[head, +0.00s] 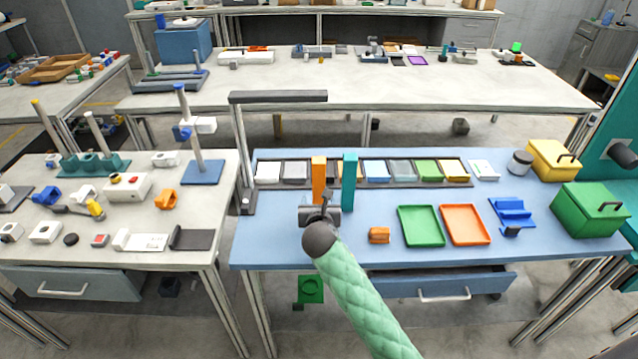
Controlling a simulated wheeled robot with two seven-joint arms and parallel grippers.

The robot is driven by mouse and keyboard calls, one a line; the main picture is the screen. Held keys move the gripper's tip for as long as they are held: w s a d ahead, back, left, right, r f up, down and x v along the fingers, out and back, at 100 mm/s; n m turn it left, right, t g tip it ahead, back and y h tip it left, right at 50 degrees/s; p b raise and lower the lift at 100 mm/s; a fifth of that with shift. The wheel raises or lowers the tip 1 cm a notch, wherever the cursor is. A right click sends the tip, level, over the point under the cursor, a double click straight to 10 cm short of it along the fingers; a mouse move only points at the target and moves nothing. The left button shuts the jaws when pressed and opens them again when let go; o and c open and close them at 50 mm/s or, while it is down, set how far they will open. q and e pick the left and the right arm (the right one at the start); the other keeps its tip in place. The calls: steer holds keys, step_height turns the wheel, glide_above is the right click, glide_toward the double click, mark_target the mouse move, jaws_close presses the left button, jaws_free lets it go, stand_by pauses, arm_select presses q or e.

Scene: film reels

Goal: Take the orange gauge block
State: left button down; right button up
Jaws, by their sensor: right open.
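The orange gauge block (319,175) appears to be the tall, narrow orange block standing upright on the blue bench top (275,245). A similar teal block (349,182) stands upright just to its right, with a small gap. My right gripper (323,199) is open, directly in front of the orange block's lower part, and hides its foot. I cannot tell whether the fingers touch the block or reach around it. My left gripper is out of view.
A row of sample trays (402,170) lies behind the blocks. A small orange piece (379,235), a green tray (421,226) and an orange tray (466,224) lie to the right. A lamp stand (243,150) rises at the left. Bare bench shows front left.

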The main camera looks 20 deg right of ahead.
mark_target(319, 193)
steer(key=x, duration=0.2)
steer(key=shift+w+d+f, duration=0.15)
steer(key=shift+w+f, duration=0.05)
steer(key=shift+w, duration=0.15)
steer(key=shift+w+d+p, duration=0.1)
steer(key=shift+w+p, duration=0.2)
steer(key=shift+w, duration=0.2)
steer(key=x, duration=0.3)
steer(key=shift+w+f+p, duration=0.1)
steer(key=shift+w+p, duration=0.05)
steer(key=shift+p, duration=0.2)
steer(key=shift+w+d+f, duration=0.15)
steer(key=shift+w, duration=0.15)
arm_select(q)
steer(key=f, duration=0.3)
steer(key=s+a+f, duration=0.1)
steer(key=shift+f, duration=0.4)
arm_select(e)
steer(key=c, duration=1)
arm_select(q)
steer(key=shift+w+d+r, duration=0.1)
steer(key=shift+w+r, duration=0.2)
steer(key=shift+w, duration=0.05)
arm_select(e)
steer(key=shift+c, duration=0.8)
